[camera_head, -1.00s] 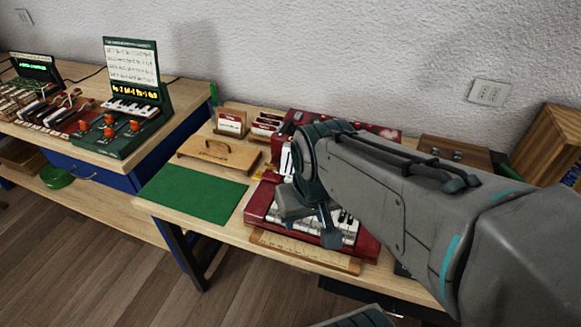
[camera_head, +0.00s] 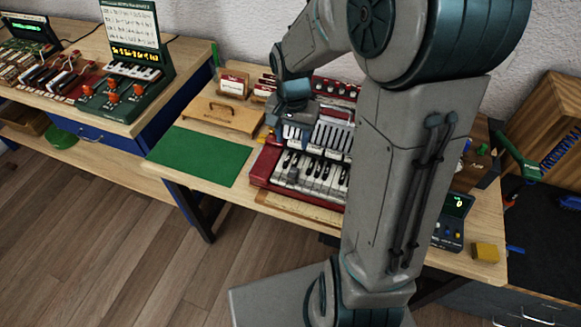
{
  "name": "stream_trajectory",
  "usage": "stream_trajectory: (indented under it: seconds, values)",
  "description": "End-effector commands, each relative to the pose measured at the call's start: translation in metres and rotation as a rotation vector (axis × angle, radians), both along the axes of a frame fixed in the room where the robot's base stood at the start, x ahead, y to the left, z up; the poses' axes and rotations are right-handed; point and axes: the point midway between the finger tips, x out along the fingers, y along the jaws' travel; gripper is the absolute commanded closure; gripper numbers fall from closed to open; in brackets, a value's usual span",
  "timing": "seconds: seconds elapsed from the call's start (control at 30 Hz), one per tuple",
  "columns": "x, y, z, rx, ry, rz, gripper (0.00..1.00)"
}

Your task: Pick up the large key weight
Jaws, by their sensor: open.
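My gripper (camera_head: 284,135) hangs over the left back part of the red keyboard unit (camera_head: 262,166), close to its keys (camera_head: 311,177). Its jaws are open; the fingertips are small and partly lost against the unit. I cannot make out a large key weight for certain. My arm covers the right part of the red unit and whatever lies behind it. I cannot tell whether anything is between the fingers.
A green mat (camera_head: 200,156) lies clear on the table's left. Behind it is a wooden board with a handle (camera_head: 222,117). At right are a device with a display (camera_head: 452,222) and a yellow block (camera_head: 486,252). Another bench holds a green console (camera_head: 128,92).

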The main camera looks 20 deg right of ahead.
Motion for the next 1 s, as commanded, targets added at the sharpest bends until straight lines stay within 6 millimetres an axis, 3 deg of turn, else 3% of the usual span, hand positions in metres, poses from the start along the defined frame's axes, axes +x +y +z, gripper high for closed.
stream_trajectory:
  seconds: [0.3,0.63,1.0]
  values:
    - [-0.001,0.001,-0.060,0.002,0.004,0.004,0.53]
    - [-0.003,0.001,-0.083,0.001,0.003,0.004,0.53]
    - [-0.005,-0.001,-0.125,0.000,0.002,0.004,0.53]
